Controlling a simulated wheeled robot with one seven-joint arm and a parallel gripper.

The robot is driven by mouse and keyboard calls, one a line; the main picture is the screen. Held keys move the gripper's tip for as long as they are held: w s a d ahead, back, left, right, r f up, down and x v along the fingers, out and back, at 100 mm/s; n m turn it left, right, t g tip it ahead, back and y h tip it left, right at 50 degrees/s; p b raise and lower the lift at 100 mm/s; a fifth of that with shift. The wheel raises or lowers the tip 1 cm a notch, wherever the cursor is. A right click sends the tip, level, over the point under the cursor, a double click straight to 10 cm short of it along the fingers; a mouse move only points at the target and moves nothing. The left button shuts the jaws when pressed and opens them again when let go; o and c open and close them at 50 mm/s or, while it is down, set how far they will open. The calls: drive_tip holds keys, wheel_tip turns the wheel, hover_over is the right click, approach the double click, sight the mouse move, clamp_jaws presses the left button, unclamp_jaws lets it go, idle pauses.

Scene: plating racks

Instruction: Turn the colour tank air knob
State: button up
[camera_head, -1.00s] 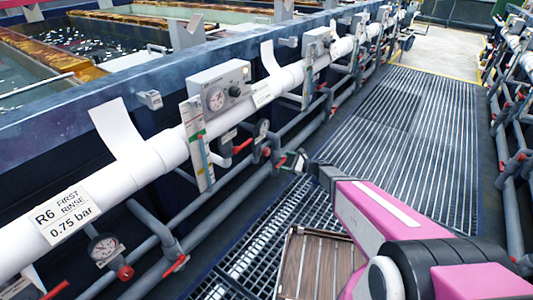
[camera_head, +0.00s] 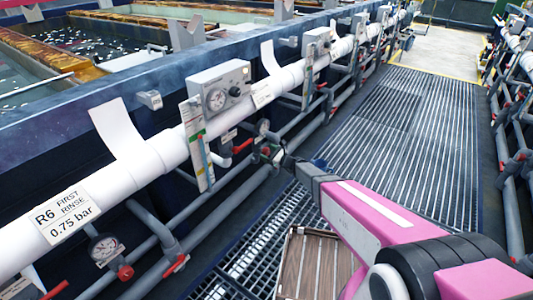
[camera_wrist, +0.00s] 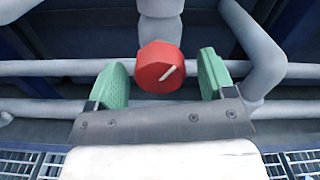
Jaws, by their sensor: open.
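A red knob (camera_wrist: 160,68) with a white pointer line is in the middle of the wrist view, on a grey vertical pipe. The line slants up to the right. My gripper (camera_wrist: 161,78) is open, with a green finger pad on each side of the knob and a gap showing on both sides. In the head view my gripper (camera_head: 270,154) is small beside the pipework below a round gauge (camera_head: 263,127). The knob cannot be made out clearly there, as the gripper covers that spot.
A white main pipe (camera_head: 170,150) runs along the tank wall, with a label reading R6 first rinse 0.75 bar (camera_head: 65,213). A grey gauge box (camera_head: 218,87) sits above. Other red knobs (camera_head: 125,272) line the lower pipes. A slatted wooden item (camera_head: 312,262) lies on the grating. The walkway (camera_head: 400,140) is clear.

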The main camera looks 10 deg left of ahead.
drive_tip(key=shift+w+a, duration=0.25)
drive_tip(key=shift+a, duration=0.35)
drive_tip(key=c, duration=0.9)
drive_tip(key=shift+m, duration=2.2)
drive_tip(key=o, duration=0.9)
drive_tip(key=v, duration=1)
drive_tip(key=shift+s+d, duration=0.2)
drive_tip(key=shift+d, duration=0.15)
